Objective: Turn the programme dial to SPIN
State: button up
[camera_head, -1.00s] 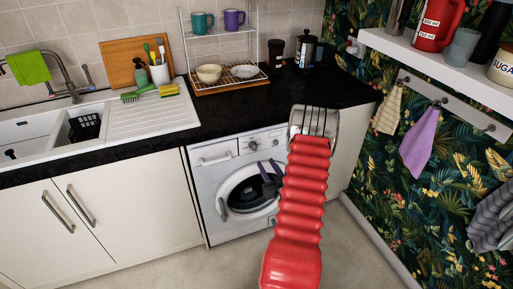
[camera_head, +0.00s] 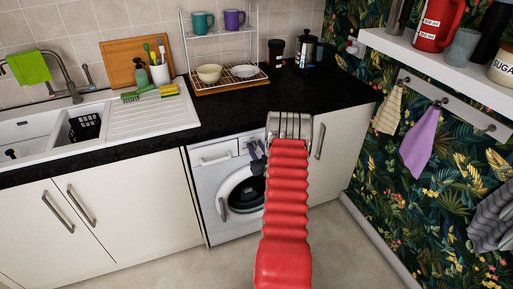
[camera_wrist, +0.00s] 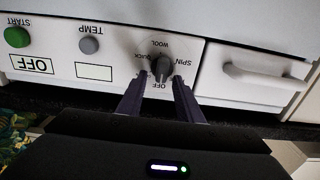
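The programme dial (camera_wrist: 162,67) is a small dark knob on the washing machine's white panel, seen upside down in the wrist view. Labels WOOL, SPIN, OFF and QUICK surround it. OFF lies on the side towards my gripper, SPIN to the picture's right. The display (camera_wrist: 32,65) reads OFF. My gripper (camera_wrist: 161,76) is open, its two dark purple fingers reaching to either side of the dial, with small gaps visible. I cannot tell how near the tips are to the panel. In the head view my gripper (camera_head: 256,149) is before the washing machine (camera_head: 213,185); the dial is hidden there.
A green START button (camera_wrist: 17,37) and a grey TEMP button (camera_wrist: 89,45) sit left of the dial in the wrist view; a drawer handle (camera_wrist: 262,76) sits right. The black worktop (camera_head: 245,112) overhangs the machine. A cupboard handle (camera_head: 320,141) stands right of my arm.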

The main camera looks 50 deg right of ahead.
jog(key=shift+w, duration=0.1)
jog(key=shift+c, duration=0.5)
jog(key=c, duration=0.6)
jog(key=shift+d, duration=0.25)
jog(key=shift+a, duration=0.1)
jog(key=shift+n, duration=0.4)
